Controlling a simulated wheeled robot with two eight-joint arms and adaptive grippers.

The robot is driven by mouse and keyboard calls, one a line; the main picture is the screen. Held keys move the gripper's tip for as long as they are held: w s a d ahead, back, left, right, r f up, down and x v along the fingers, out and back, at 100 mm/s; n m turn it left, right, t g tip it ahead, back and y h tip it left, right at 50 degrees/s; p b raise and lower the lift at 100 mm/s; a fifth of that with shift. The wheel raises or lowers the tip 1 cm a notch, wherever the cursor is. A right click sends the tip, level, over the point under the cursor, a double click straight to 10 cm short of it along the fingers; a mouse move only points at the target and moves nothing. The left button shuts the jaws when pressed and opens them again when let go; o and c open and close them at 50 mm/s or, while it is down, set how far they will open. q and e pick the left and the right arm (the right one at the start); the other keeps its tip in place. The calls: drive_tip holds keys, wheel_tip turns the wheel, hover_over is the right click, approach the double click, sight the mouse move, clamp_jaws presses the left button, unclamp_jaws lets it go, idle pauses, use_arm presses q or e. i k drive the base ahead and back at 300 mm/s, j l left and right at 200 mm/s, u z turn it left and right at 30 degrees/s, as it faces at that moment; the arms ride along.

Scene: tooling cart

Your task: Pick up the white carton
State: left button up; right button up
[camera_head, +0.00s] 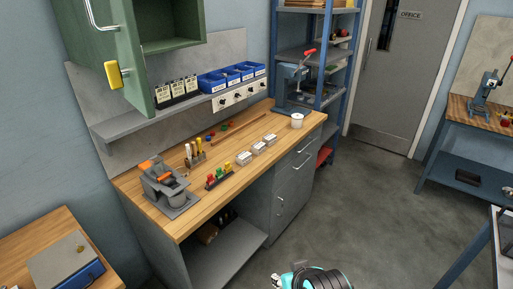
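Three small whitish boxes stand in a row near the front edge of the wooden bench top: a left one (243,158), a middle one (258,148) and a right one (271,139). They are too small to tell which one is the white carton. Part of my arm, teal and black, shows at the bottom edge, well below and apart from the boxes. A small grey end piece, seemingly my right gripper (277,281), is at its left; its fingers are not clear. My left gripper is not in view.
The wooden bench (222,190) also bears a grey-orange fixture (168,188), coloured pieces in a holder (218,176), a white cup (297,120) and a press (293,88). Blue bins (212,82) sit on a shelf above. A green cabinet (133,60) overhangs the left. Open floor lies to the right.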

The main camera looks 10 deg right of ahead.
sight(258, 149)
drive_tip(key=i+l+u, duration=0.1)
drive_tip(key=i+l, duration=0.45)
drive_tip(key=i+l+u, duration=0.15)
drive_tip(key=l, duration=0.25)
drive_tip(key=i+l+u, duration=0.1)
drive_tip(key=i+l, duration=0.25)
drive_tip(key=i+l+u, duration=0.1)
drive_tip(key=i+l, duration=0.15)
drive_tip(key=l, duration=0.15)
drive_tip(key=i+l, duration=0.2)
drive_tip(key=l, duration=0.2)
drive_tip(key=i+l+u, duration=0.15)
drive_tip(key=l, duration=0.25)
drive_tip(key=i+l+u, duration=0.1)
drive_tip(key=i+l, duration=0.2)
drive_tip(key=l, duration=0.1)
